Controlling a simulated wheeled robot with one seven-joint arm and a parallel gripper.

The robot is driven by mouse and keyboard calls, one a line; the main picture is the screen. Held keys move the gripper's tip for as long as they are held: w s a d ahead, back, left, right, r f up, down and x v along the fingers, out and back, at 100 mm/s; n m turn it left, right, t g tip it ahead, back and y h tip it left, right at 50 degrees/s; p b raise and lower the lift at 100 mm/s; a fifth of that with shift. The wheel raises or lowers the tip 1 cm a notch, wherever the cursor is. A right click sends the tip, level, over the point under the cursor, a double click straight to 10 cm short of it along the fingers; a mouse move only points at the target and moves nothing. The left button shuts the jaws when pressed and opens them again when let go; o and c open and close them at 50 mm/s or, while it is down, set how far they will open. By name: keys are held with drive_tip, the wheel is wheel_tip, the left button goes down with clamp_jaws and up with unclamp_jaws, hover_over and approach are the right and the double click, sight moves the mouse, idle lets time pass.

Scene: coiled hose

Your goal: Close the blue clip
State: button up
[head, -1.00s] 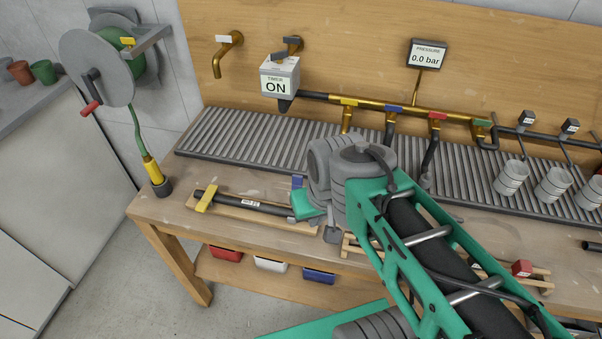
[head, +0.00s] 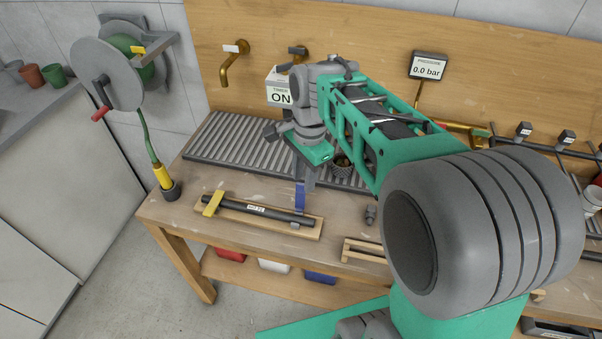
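The blue clip (head: 300,197) stands up at the right part of a short black hose (head: 262,210), which lies on a wooden board on the bench. The clip's lever looks upright, and its upper end is close to my gripper. My gripper (head: 306,178) points down from the green wrist, just above and behind the clip. Its fingers are small and partly hidden by the wrist, so I cannot tell whether they are open or touch the clip. A yellow clip (head: 212,203) lies slanted across the hose's left end.
A ribbed drain grid (head: 232,138) lies behind the board. The timer box (head: 281,92) reads ON, and the pressure display (head: 428,66) reads 0.0 bar. A small grey fitting (head: 370,213) stands right of the board. My arm hides much of the bench's right side.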

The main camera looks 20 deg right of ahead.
sight(301, 183)
drive_tip(key=w+d+f+m+g+p, duration=0.1)
drive_tip(key=w+m+g+p, duration=0.1)
drive_tip(key=w+m, duration=0.6)
drive_tip(key=s+f, duration=0.1)
drive_tip(key=f, duration=0.1)
drive_tip(key=s+f+m, duration=0.1)
drive_tip(key=f, duration=0.2)
drive_tip(key=s+f+m+p, duration=0.1)
drive_tip(key=f, duration=0.1)
drive_tip(key=shift+a+f, duration=0.1)
drive_tip(key=shift+f, duration=0.05)
drive_tip(key=shift+c, duration=0.2)
clamp_jaws()
idle(0.5)
